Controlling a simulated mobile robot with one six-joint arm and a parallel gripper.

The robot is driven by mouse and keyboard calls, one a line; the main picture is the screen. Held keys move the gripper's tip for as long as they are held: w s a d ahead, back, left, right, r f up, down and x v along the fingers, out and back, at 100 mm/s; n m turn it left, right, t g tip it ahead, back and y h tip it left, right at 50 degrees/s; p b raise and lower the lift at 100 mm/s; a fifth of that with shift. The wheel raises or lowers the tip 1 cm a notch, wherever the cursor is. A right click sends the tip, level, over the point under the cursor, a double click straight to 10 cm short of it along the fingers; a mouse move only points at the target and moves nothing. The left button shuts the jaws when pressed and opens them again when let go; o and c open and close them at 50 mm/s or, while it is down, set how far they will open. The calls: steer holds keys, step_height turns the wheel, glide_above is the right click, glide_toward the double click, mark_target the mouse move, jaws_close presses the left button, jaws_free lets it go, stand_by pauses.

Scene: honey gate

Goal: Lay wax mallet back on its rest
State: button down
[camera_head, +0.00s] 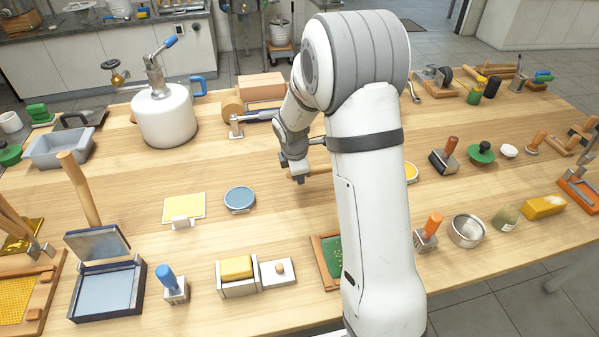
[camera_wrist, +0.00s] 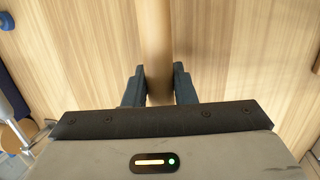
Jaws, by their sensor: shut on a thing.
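My gripper (camera_head: 300,176) hangs over the middle of the wooden table, partly hidden by my own arm in the head view. In the wrist view my gripper (camera_wrist: 159,88) has its two dark fingers closed around a round wooden handle, which I take to be the wax mallet's (camera_wrist: 154,40). The handle runs from between the fingers to the top of the picture. A short piece of the wooden mallet (camera_head: 318,170) shows beside the fingers in the head view. Its head is not clearly visible. I cannot tell for certain which thing is its rest.
A white pot (camera_head: 164,118) and a wooden block (camera_head: 262,87) stand at the back left. A metal bowl (camera_head: 467,231) stands right of my arm. Bare tabletop surrounds the gripper.

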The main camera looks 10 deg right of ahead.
steer(key=shift+f+b, duration=0.65)
steer(key=shift+f, duration=0.25)
stand_by(0.4)
steer(key=c, duration=1.1)
jaws_free()
steer(key=shift+p+v, duration=2.85)
steer(key=shift+v, duration=1.2)
